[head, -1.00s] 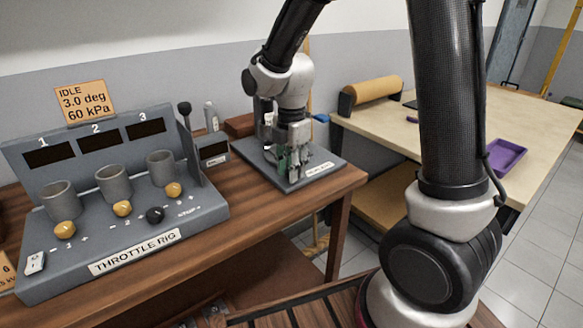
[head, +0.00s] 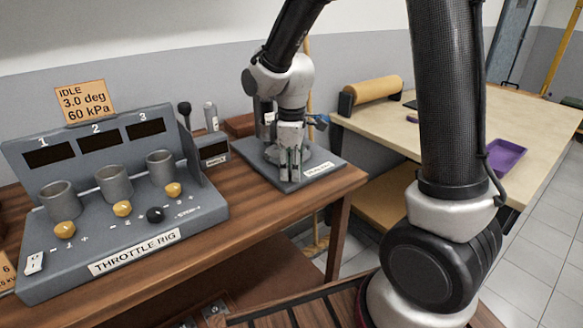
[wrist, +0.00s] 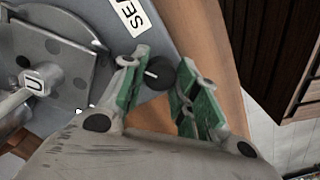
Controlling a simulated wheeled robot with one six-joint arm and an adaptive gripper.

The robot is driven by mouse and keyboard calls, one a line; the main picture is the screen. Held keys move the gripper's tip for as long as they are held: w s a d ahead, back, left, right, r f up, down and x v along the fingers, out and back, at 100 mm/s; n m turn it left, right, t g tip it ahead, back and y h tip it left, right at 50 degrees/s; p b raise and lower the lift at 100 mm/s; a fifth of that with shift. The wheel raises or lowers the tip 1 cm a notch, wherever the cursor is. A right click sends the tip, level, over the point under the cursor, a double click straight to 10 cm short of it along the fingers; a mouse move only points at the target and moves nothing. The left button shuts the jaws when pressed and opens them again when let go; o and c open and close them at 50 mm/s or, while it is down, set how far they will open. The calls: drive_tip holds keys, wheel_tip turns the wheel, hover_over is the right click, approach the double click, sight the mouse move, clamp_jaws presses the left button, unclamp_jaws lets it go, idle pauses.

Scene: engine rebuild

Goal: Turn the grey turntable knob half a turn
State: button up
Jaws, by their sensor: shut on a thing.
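The turntable knob (wrist: 160,73) is a small dark grey, round knob with a short white mark. It sits near the edge of the grey base plate. My gripper (wrist: 162,78) has its green-padded fingers on either side of the knob and is shut on it. In the head view my gripper (head: 290,172) points down at the front of the base plate (head: 262,170), and the knob is hidden there. The grey turntable (wrist: 68,70) is left of the fingers in the wrist view, with a fitting marked "U" on it.
The throttle rig (head: 205,213), with cups and yellow knobs, stands left on the same wooden bench (head: 240,225). A small dark box (head: 214,150) is between rig and plate. A pale table (head: 450,135) with a purple tray (head: 508,155) is at right.

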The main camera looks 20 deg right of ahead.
drive_tip(key=m, duration=0.6)
drive_tip(key=shift+m, duration=0.3)
drive_tip(key=m, duration=1.1)
drive_tip(key=shift+w+m, duration=0.1)
drive_tip(key=shift+m, duration=0.2)
drive_tip(key=m, duration=0.6)
drive_tip(key=o, duration=1)
drive_tip(key=shift+o, duration=0.2)
